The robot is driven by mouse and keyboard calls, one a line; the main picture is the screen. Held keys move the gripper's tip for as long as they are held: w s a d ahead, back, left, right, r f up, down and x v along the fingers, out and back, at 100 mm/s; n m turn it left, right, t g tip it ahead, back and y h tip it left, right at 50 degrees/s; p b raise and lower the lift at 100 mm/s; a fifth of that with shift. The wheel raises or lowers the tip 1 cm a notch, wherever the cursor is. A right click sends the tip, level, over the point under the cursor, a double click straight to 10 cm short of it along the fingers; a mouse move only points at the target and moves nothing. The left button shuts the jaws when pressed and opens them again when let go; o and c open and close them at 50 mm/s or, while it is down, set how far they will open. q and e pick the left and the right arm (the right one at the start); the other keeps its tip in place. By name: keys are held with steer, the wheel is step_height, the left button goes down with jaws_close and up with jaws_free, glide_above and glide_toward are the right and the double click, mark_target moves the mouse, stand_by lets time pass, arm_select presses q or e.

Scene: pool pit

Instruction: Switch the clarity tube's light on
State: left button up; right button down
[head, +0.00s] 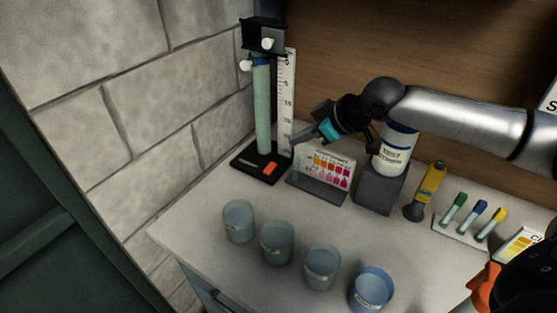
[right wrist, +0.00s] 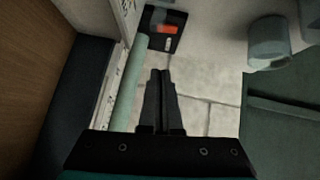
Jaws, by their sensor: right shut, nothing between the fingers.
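The clarity tube (head: 262,108) is a tall pale green cylinder standing upright on a black base (head: 247,164) in the back left corner of the counter. An orange switch (head: 270,168) sits on the base, right of the tube's foot. I see no clear glow in the tube. My right gripper (head: 299,140) is shut and empty, right of the tube and above the base, apart from the switch. The right wrist view shows its closed fingers (right wrist: 160,78) beside the tube (right wrist: 128,92), with the orange switch (right wrist: 165,15) beyond them.
A white ruler (head: 287,95) stands behind the tube. A colour chart (head: 328,168) stands close under my right gripper.

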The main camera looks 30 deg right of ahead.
steer(key=b, duration=0.2)
glide_above(271, 164)
steer(key=s, duration=0.3)
steer(key=f, duration=0.7)
steer(key=shift+w+d, duration=0.1)
steer(key=shift+w, duration=0.15)
step_height(271, 164, down, 3)
steer(key=shift+w+d+r, duration=0.1)
steer(key=shift+w+r, duration=0.05)
steer(key=shift+r, duration=0.05)
steer(key=shift+w+d+f, duration=0.1)
steer(key=shift+d+f, duration=0.05)
steer(key=shift+f, duration=0.55)
steer(key=shift+d+f, duration=0.1)
steer(key=shift+f, duration=0.25)
